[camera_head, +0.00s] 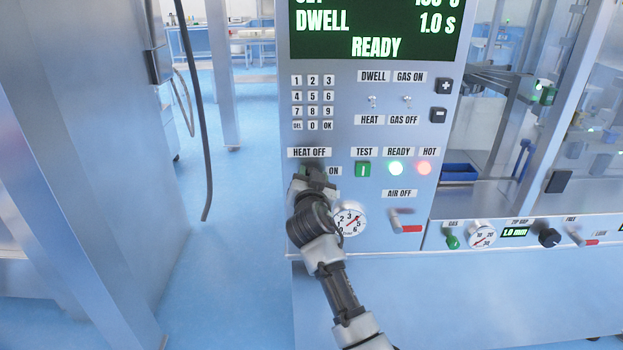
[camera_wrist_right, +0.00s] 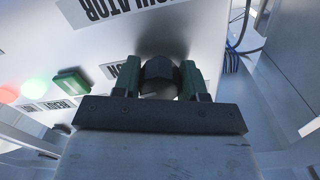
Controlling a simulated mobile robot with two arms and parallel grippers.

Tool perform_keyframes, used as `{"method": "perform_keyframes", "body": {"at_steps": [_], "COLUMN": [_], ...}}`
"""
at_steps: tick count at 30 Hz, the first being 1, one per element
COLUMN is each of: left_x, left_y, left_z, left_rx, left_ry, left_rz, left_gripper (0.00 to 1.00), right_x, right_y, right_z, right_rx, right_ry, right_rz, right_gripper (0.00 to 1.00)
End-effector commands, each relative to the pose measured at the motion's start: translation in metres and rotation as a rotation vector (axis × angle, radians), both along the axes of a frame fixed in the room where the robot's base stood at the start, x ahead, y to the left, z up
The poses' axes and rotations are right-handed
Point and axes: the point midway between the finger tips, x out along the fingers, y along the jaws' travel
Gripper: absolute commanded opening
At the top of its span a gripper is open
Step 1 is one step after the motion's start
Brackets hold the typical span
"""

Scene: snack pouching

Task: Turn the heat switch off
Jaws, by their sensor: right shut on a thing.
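The heat switch is a dark rotary knob (camera_wrist_right: 160,72) on the front of the grey control panel (camera_head: 270,200). In the head view it sits under the "HEAT OFF" label (camera_head: 309,153), beside the "ON" label (camera_head: 334,171), and is mostly hidden by my right gripper (camera_head: 315,176). In the right wrist view my right gripper (camera_wrist_right: 160,80) has its two green-padded fingers on either side of the knob, shut on it. Which way the knob points cannot be made out. My left gripper is not in view.
Right of the knob are a green test button (camera_head: 363,169), a lit green ready lamp (camera_head: 395,168) and a lit red hot lamp (camera_head: 424,168). A pressure gauge (camera_head: 349,221) is close beside my wrist. A red-handled air valve (camera_head: 407,227) is lower right. Toggle switches and a keypad are above.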

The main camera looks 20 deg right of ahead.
Motion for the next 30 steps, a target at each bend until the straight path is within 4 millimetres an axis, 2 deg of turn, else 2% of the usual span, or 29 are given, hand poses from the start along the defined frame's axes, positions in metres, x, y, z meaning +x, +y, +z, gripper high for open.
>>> {"method": "perform_keyframes", "body": {"at_steps": [14, 30], "left_x": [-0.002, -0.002], "left_y": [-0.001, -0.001], "left_z": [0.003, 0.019], "left_rx": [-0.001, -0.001], "left_ry": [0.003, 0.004], "left_rz": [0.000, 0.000], "left_gripper": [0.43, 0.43], "right_x": [0.000, 0.000], "right_y": [-0.001, -0.002], "right_z": [0.002, 0.004], "right_rx": [-0.420, -0.914], "right_ry": [0.118, 0.260], "right_rz": [-0.001, -0.002], "right_gripper": [0.18, 0.18]}}
